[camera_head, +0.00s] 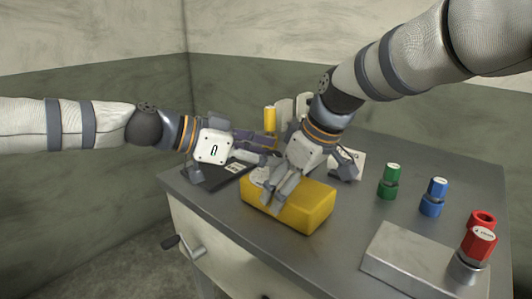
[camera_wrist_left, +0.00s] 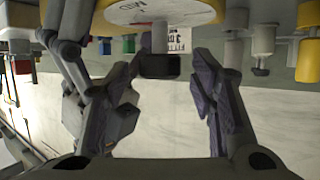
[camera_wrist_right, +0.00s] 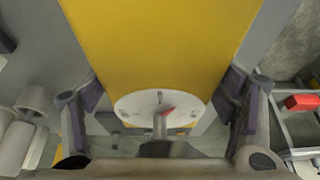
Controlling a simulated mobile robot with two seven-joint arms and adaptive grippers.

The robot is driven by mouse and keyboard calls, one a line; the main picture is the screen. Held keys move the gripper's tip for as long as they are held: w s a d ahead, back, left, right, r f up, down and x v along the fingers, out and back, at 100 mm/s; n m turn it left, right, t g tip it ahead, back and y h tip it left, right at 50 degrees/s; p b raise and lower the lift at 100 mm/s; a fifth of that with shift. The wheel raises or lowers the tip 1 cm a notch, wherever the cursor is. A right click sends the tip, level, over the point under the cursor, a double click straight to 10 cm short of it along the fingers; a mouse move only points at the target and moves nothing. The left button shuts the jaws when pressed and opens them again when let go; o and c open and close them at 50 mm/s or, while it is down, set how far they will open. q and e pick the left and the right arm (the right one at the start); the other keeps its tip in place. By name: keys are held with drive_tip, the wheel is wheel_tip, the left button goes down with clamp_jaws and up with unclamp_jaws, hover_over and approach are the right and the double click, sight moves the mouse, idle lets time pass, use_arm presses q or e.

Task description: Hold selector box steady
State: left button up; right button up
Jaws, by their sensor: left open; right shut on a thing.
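The yellow selector box (camera_head: 307,212) sits on the grey worktop near its front left edge. My right gripper (camera_head: 277,187) reaches down over it, and its fingers hold the box from both sides. In the right wrist view the box (camera_wrist_right: 160,40) lies between the fingers, with a white dial (camera_wrist_right: 133,104) and a red pointer mark. My left gripper (camera_head: 268,150) is open and empty, beside the dial end. In the left wrist view a dark knob (camera_wrist_left: 158,66) in front of the dial shows between its spread fingers, apart from both. The dial is mostly hidden in the head view.
A metal block (camera_head: 410,262) lies at the front right. A yellow cylinder (camera_head: 270,119) stands behind my grippers. A crank handle (camera_head: 190,245) sticks out below the left edge.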

use_arm(q)
drive_tip(key=c, duration=1.2)
drive_tip(key=n+t+y, duration=0.2)
drive_tip(key=n+t, duration=0.1)
drive_tip(key=n+t+y, duration=0.1)
drive_tip(key=n, duration=0.1)
drive_tip(key=shift+s+d+t+y, duration=0.3)
drive_tip(key=shift+s+d, duration=0.05)
drive_tip(key=shift+f+n+t+y, duration=0.1)
drive_tip(key=shift+n+t+y, duration=0.6)
drive_tip(key=shift+n+y, duration=0.4)
drive_tip(key=o, duration=1.2)
